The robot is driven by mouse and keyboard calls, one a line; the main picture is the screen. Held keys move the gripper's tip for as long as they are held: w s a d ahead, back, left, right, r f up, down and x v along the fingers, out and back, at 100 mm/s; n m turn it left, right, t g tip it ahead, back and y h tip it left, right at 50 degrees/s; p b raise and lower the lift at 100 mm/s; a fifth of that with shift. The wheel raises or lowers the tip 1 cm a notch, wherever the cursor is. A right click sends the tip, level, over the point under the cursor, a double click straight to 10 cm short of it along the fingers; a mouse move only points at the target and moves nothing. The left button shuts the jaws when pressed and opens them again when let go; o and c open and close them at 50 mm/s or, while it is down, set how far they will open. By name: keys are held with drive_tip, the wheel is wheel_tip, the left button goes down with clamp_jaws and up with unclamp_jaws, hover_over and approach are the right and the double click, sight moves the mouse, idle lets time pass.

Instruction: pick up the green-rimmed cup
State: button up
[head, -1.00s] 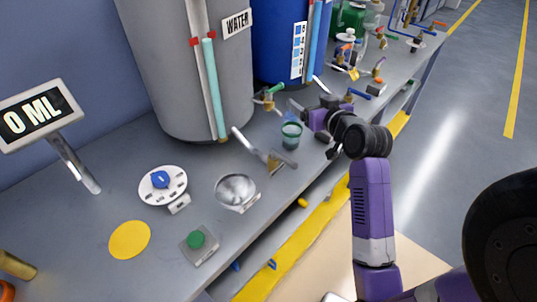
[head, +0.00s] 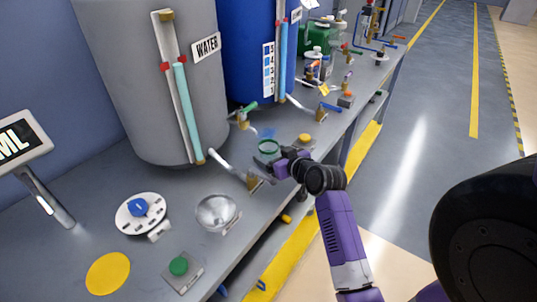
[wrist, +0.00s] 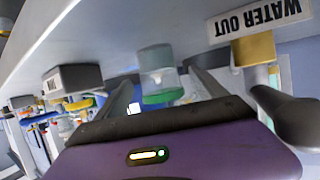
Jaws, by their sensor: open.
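The green-rimmed cup (head: 267,150) stands upright on the grey bench, just right of the water tank. It is clear, and my gripper partly covers its lower part in the head view. My gripper (head: 271,165) is low over the bench at the cup's near side. In the wrist view the picture is upside down, and the cup (wrist: 158,70) shows in the gap between my two open fingers (wrist: 161,84). I cannot tell whether the cup is between the fingertips or just beyond them. No finger visibly touches it.
The grey water tank (head: 150,100) and its spout (head: 228,165) are left of the cup. A brass block (head: 255,183) is close to my gripper. A metal bowl (head: 216,211) and green button (head: 179,266) are nearer. Valves and an orange-topped part (head: 305,139) stand to the right.

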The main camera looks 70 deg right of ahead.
drive_tip(key=x, duration=0.5)
drive_tip(key=shift+w+d+f, duration=0.15)
drive_tip(key=shift+w+d, duration=0.1)
drive_tip(key=c, duration=1.7)
wheel_tip(320, 180, up, 20)
drive_tip(key=p, duration=0.1)
